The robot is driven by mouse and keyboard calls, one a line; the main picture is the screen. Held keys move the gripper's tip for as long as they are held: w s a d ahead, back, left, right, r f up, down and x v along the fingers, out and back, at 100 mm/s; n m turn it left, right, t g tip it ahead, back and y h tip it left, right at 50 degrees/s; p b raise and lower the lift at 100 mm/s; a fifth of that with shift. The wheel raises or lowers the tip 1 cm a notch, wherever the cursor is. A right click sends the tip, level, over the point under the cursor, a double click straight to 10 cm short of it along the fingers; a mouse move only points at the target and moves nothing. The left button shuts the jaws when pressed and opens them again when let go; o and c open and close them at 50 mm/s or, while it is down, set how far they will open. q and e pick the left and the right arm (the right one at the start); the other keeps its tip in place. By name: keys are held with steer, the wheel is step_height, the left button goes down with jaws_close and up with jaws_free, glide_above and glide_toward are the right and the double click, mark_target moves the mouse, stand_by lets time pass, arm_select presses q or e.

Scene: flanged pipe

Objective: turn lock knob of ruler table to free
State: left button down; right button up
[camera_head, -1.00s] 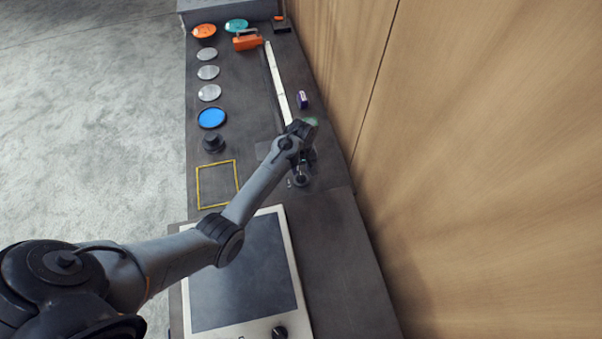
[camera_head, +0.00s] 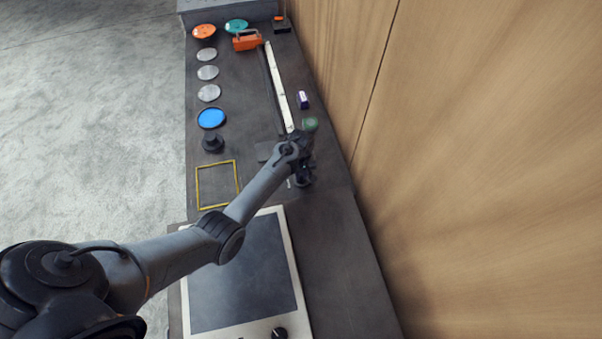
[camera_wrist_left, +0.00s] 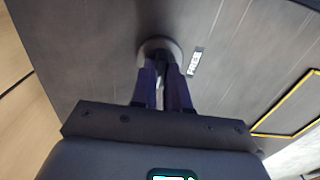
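The lock knob (camera_wrist_left: 160,46) is a dark round knob with a paler rim on the dark board in the left wrist view. A white label reading FREE (camera_wrist_left: 195,61) lies just right of it. My left gripper (camera_wrist_left: 161,68) has both fingers reaching to the knob, with a narrow gap between them. The fingertips overlap the knob, and I cannot tell whether they press on it. In the head view my left gripper (camera_head: 304,165) hides most of the knob. The long white ruler (camera_head: 280,85) runs up the bench beyond it. My right gripper is out of view.
A green round piece (camera_head: 310,124) and a small purple block (camera_head: 303,99) stand near the wooden wall (camera_head: 450,130) on the right. A black knob (camera_head: 212,143), a blue disc (camera_head: 211,117) and an empty yellow square outline (camera_head: 198,190) lie left of my arm.

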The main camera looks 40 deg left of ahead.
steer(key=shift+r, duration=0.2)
arm_select(q)
steer(key=shift+r+n+p, duration=0.1)
steer(key=shift+n+p, duration=0.7)
steer(key=shift+n, duration=0.3)
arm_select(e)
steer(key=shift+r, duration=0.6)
arm_select(q)
steer(key=shift+n+p, duration=0.4)
steer(key=shift+n, duration=0.4)
steer(key=shift+n+p, duration=0.3)
steer(key=shift+n, duration=0.7)
steer(key=n, duration=0.2)
steer(key=shift+n, duration=0.3)
steer(key=n, duration=0.4)
steer(key=shift+n+b, duration=0.9)
steer(key=shift+n, duration=1.9)
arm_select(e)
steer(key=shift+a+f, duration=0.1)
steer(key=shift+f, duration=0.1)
